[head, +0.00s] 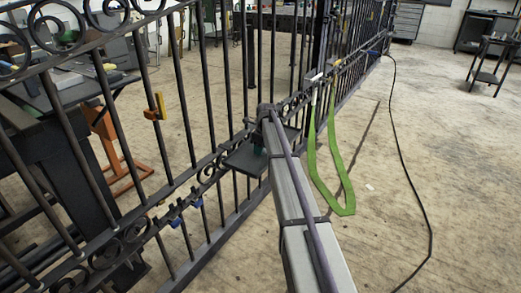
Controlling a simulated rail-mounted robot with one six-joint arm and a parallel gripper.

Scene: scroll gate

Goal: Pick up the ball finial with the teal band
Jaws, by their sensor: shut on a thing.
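The end of my arm reaches the gate's middle rail, above a small dark shelf (241,160). My gripper (258,138) is small and dark here, partly hidden by my own arm. It is shut on the ball finial with the teal band (258,149), of which only a small teal patch shows, at or just above the shelf. I cannot tell whether the finial still touches the shelf.
The black scroll gate (178,105) runs from lower left to the back. A green strap (336,208) hangs down to the floor on the right. A black cable (424,200) crosses otherwise open concrete.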

